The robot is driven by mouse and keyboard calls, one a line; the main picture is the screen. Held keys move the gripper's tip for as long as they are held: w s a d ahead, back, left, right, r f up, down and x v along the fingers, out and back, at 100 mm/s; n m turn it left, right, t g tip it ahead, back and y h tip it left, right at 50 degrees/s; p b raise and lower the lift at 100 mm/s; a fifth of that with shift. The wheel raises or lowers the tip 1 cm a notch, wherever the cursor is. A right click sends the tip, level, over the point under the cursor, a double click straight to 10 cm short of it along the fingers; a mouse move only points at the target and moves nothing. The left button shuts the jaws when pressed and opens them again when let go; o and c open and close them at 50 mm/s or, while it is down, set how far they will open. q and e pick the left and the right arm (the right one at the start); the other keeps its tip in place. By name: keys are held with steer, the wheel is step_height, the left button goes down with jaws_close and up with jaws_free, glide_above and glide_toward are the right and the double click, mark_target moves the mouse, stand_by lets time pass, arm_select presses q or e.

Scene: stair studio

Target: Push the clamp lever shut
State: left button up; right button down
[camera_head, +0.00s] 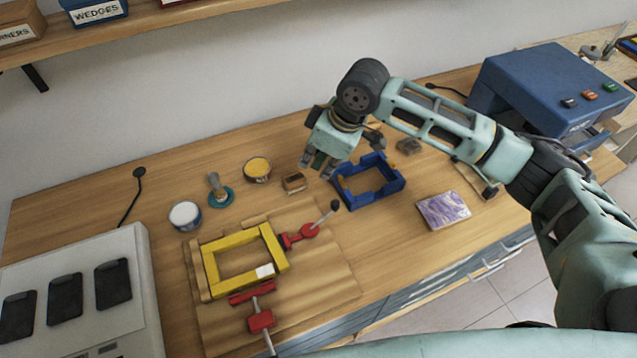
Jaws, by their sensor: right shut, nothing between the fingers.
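A yellow frame (212,272) lies on a wooden board (335,283) on the bench. A red clamp (300,236) stands at the frame's right side. Its lever (323,216) slants up and right to a dark knob. A second red clamp (260,319) sits at the frame's front edge, and its lever runs toward the bottom of the picture, where its end is hidden. My right gripper (317,167) is shut and empty, pointing down beyond the first lever, beside the blue frame and apart from both levers. My left gripper is not in view.
A blue open frame (397,187) lies right of the first lever's knob. A small brown block (293,182), a yellow-topped tin (257,169), a white-topped tin (185,215) and a brush (215,188) stand behind the board. A purple-patterned block (443,210) lies to the right.

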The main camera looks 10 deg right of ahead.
mark_target(321, 219)
steer(key=p+x, duration=0.3)
steer(key=x, duration=0.7)
steer(key=shift+w+f, duration=0.1)
steer(key=s+d+p, duration=0.1)
steer(key=d+p, duration=0.1)
steer(key=d, duration=0.1)
steer(key=shift+s, duration=0.4)
steer(key=shift+s+d, duration=0.15)
steer(key=shift+s, duration=0.1)
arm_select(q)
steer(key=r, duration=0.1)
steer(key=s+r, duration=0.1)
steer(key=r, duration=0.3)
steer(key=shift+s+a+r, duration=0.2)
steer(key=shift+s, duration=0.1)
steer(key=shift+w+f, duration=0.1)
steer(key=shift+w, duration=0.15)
arm_select(e)
steer(key=shift+w+f, duration=0.15)
steer(key=shift+w, duration=0.05)
